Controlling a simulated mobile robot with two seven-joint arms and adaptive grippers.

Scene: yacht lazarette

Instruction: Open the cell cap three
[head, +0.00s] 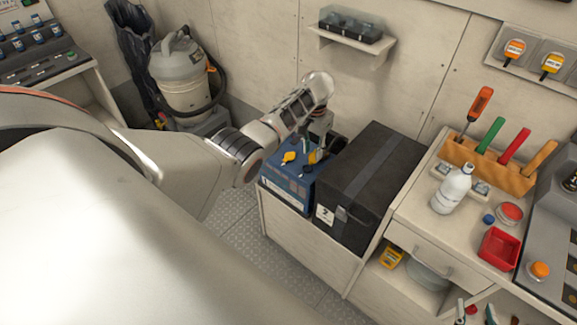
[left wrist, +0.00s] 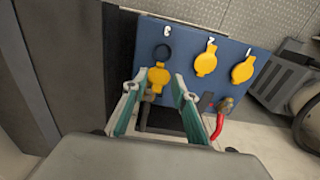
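The blue battery (head: 288,187) stands left of a black box, and its top (left wrist: 185,45) shows in the left wrist view with three yellow caps in a row. The left cap (left wrist: 157,80) sits off a dark round opening (left wrist: 163,52), which shows uncovered. The middle cap (left wrist: 205,65) and right cap (left wrist: 242,71) lie flat on the top. My arm partly hides the battery in the head view. My right gripper is not in view.
The black box (head: 368,180) with a grey strap stands close against the battery. A workbench (head: 410,215) at the right holds a white bottle (head: 451,190), a red tray (head: 499,248) and a tool rack. A vacuum (head: 183,78) stands behind left. The patterned floor (head: 245,240) is clear.

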